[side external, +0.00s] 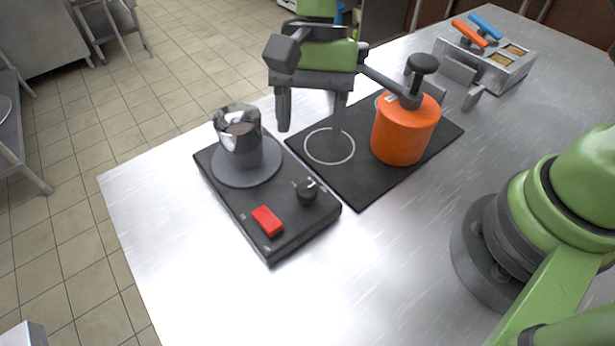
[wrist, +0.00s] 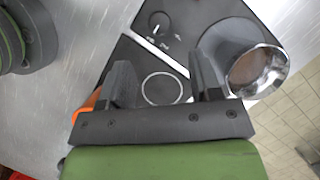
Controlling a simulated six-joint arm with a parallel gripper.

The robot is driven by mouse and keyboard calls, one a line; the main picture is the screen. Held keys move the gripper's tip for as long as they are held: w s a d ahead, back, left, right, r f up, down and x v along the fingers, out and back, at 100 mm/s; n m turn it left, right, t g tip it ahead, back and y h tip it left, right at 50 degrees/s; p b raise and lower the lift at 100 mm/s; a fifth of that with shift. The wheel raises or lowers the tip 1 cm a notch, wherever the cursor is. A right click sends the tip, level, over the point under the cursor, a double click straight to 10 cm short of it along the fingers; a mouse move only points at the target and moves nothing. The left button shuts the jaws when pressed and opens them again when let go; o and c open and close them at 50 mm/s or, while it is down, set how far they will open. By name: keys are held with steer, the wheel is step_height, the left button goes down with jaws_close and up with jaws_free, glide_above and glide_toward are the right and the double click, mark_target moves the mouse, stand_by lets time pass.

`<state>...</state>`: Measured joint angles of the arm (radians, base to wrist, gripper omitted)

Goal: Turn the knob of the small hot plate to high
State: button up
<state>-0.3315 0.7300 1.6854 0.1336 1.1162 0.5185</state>
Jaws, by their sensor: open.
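The small hot plate (side external: 240,222) is a black slab on the steel counter, with a round grey plate, a red switch (side external: 267,221) and a black knob (side external: 307,191). In the wrist view the knob (wrist: 158,28) shows at the top, with small white markings around it. A shiny metal pot (side external: 239,140) stands on the round plate; it also shows in the wrist view (wrist: 254,70). My gripper (side external: 312,120) is open and empty, above the black mat behind the hot plate. It is apart from the knob. The knob's exact setting is too small to read.
An orange pot (side external: 404,132) with a dark handle stands on the black mat (side external: 360,188), beside a white ring mark (side external: 329,146). A metal container (side external: 490,66) with orange and blue handles stands at the back right. The counter's front (side external: 370,270) is clear.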

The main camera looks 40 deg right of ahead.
mark_target(308, 188)
steer(key=x, duration=0.9)
steer(key=shift+s+f, duration=0.15)
steer(key=shift+f, duration=0.15)
steer(key=c, duration=0.9)
